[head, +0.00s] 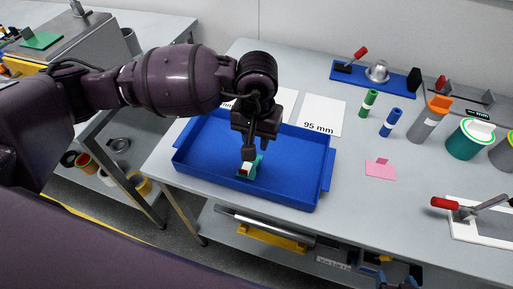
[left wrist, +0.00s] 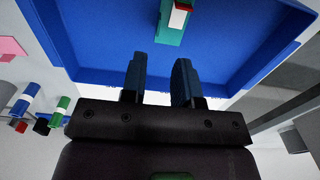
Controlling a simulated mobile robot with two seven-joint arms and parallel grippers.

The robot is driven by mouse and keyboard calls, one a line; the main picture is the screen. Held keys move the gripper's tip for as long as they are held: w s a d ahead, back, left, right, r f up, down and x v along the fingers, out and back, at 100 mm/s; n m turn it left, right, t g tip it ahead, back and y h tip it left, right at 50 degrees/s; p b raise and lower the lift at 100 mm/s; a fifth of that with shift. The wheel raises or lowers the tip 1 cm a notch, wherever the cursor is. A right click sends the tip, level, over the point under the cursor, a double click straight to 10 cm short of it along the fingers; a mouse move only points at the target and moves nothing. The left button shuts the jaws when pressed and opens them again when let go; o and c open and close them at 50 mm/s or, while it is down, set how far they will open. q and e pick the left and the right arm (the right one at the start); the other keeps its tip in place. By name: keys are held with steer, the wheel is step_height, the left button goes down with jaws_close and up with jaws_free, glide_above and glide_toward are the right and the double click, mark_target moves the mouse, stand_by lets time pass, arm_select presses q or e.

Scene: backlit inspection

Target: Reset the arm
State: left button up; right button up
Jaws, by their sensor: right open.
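My left gripper (head: 249,155) hangs over the blue tray (head: 200,168), pointing down. In the left wrist view its two fingers (left wrist: 162,72) stand apart with nothing between them. A teal piece (head: 257,167) with a white and red part on it lies in the tray, just beyond the fingertips; it also shows in the left wrist view (left wrist: 168,37). The gripper partly hides it in the head view, and a gap shows in the wrist view. My right gripper (head: 399,274) shows low at the front edge of the table, partly cut off, with its fingers apart.
White cards (head: 321,116) lie behind the tray, one marked 95 mm. Green (head: 369,102) and blue (head: 392,122) cylinders, a pink card (head: 380,170) and a red-handled clamp (head: 470,208) are to the right. A blue fixture (head: 372,78) stands at the back. Table between tray and pink card is clear.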

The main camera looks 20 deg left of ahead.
arm_select(q)
steer(key=shift+r, duration=0.7)
steer(key=shift+d, duration=0.1)
